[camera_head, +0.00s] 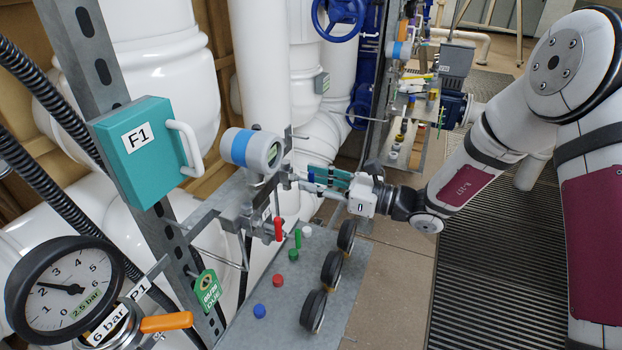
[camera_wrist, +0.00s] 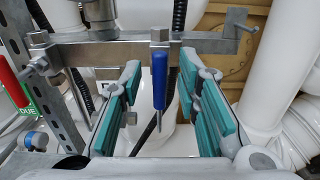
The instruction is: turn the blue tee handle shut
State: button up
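The blue tee handle (camera_wrist: 159,80) hangs straight down from a square metal fitting on a grey rail (camera_wrist: 210,47) in the wrist view. In the head view a small bit of blue (camera_head: 311,177) shows at my fingertips, mostly hidden by them. My gripper (camera_head: 318,178) reaches in from the right with its teal fingers apart. In the wrist view my gripper (camera_wrist: 160,72) is open, one finger on each side of the handle, with a gap on both sides. I see no contact. How deep the handle sits between the fingers is hard to tell.
A red handle (camera_head: 278,229) and a green one (camera_head: 298,239) hang nearby to the left. A grey round transmitter with a blue band (camera_head: 252,150) sits up and left of my gripper. Below is a grey shelf (camera_head: 345,285) with black discs (camera_head: 313,309) and coloured caps.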

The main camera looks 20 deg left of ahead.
jog(key=shift+a, duration=0.5)
grip_shut()
